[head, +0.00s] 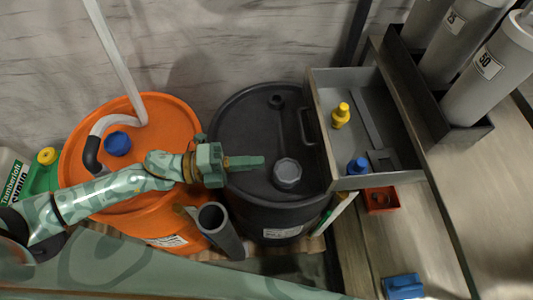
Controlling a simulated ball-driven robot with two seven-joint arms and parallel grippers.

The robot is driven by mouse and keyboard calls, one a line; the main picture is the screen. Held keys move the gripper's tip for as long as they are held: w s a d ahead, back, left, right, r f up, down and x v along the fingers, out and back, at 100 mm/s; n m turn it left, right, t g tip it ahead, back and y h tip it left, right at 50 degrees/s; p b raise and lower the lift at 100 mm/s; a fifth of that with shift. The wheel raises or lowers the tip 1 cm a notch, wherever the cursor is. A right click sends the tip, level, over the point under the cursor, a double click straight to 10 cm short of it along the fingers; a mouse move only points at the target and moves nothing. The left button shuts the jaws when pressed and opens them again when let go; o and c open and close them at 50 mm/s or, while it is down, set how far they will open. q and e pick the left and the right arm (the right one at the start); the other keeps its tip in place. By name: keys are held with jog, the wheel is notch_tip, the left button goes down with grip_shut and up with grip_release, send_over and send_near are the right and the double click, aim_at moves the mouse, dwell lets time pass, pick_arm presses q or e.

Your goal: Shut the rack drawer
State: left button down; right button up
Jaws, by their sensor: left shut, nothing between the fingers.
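The rack drawer (354,183) is a grey open box at the right, pulled out from the rack. Its dark handle (304,128) is on the left-facing front. Inside are a yellow piece (341,115) and a blue piece (357,166). My left gripper (262,161) is shut and empty over the black drum (240,110), left of the drawer front and apart from it. My right gripper does not show.
An orange drum (160,110) with a hose stands at the left. A grey tube (218,226) stands in front of the drums. A red bin (381,201) and a blue block (404,287) are below the drawer. Grey cylinders (490,68) stand at upper right.

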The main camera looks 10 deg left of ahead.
aim_at(322, 157)
pick_arm(q)
jog(key=b+x, duration=0.1)
jog(key=x, duration=1.1)
jog(key=shift+w+f, duration=0.1)
jog(key=shift+d, duration=0.1)
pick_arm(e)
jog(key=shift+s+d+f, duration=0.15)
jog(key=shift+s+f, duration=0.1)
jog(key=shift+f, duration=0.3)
